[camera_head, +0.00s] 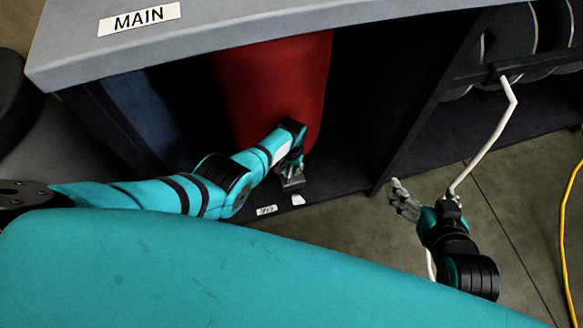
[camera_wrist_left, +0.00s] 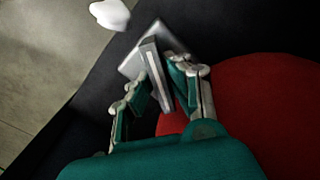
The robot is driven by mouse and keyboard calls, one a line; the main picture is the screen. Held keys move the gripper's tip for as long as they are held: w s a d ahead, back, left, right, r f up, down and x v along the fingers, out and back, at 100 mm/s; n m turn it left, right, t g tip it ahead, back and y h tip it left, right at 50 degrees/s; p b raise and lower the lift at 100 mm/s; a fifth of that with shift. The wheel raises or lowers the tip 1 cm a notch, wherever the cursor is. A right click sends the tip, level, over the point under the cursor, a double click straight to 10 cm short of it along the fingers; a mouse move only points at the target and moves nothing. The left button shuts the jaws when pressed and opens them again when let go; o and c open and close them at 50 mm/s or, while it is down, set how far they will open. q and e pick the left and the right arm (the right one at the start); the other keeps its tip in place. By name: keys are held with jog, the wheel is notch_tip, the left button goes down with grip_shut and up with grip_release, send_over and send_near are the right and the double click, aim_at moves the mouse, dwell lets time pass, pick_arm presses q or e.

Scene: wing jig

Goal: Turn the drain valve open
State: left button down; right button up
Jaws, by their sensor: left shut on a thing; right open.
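The drain valve shows as a grey metal handle (camera_head: 294,184) at the foot of a red tank (camera_head: 285,75) inside the cabinet. In the left wrist view its flat grey bar (camera_wrist_left: 155,72) stands between the fingers. My left gripper (camera_head: 290,168) is shut on this handle, and its two fingers (camera_wrist_left: 155,90) lie on either side of the bar. The valve body is mostly hidden by the gripper, so how far it is turned cannot be told. My right gripper (camera_head: 403,196) is open and empty, over the floor right of the cabinet opening.
A white patch (camera_head: 298,199) and a small label (camera_head: 267,210) lie at the cabinet's front edge. A grey top marked MAIN (camera_head: 205,40) overhangs the tank. A yellow cable (camera_head: 564,230) runs along the floor at right.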

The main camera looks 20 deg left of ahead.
aim_at(292, 169)
dwell(0.4)
pick_arm(q)
jog(key=c, duration=1.3)
grip_release()
jog(key=shift+r, duration=0.1)
notch_tip(292, 169, up, 12)
jog(key=shift+f, duration=0.1)
